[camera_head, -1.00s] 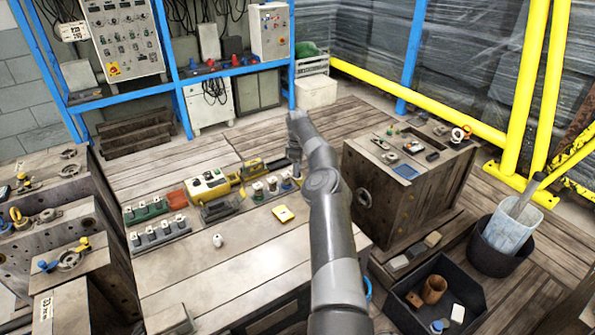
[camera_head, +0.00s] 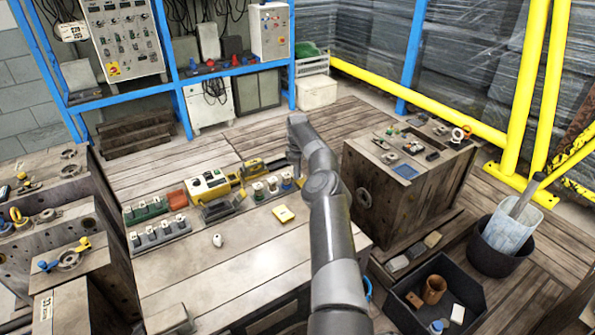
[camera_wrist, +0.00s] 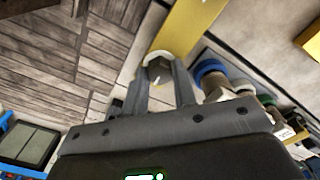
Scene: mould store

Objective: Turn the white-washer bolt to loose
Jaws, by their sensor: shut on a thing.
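In the wrist view, my gripper (camera_wrist: 163,84) is shut on a grey hex bolt head (camera_wrist: 158,70), one finger on each side. A pale ring shows at its far edge, which looks like the white washer (camera_wrist: 154,55). Beside it stand a bolt with a blue washer (camera_wrist: 210,68) and one with a green washer (camera_wrist: 266,100). In the head view, the blue-washer bolt (camera_head: 287,182) and its neighbours stand in a row at the bench's back edge. My forearm hides the held bolt there. Its turn position cannot be told.
A yellow device (camera_head: 208,187) and grey and green racks stand left of the bolts. A wooden block (camera_head: 400,195) with small items stands close to the right.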

